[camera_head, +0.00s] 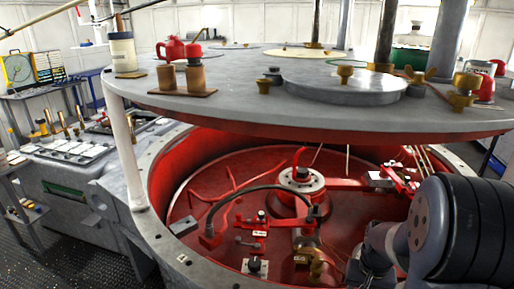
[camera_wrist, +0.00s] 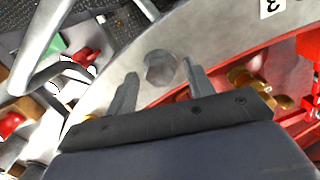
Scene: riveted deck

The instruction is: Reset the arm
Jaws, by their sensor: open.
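My gripper (camera_wrist: 159,69) shows in the wrist view with its two grey fingers apart and nothing between them that I can see held. Beyond the fingers is a hexagonal bolt head (camera_wrist: 160,67) on the grey metal rim (camera_wrist: 215,40). I cannot tell how far the fingers are from it. In the head view my dark, banded arm (camera_head: 470,230) reaches in from the lower right, over the edge of the round red well (camera_head: 180,210). The gripper itself cannot be made out in that view.
A white post (camera_head: 130,160) stands at the left rim. Red fittings and a curved black hose (camera_head: 245,190) lie inside the well. A bench (camera_head: 75,160) stands left.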

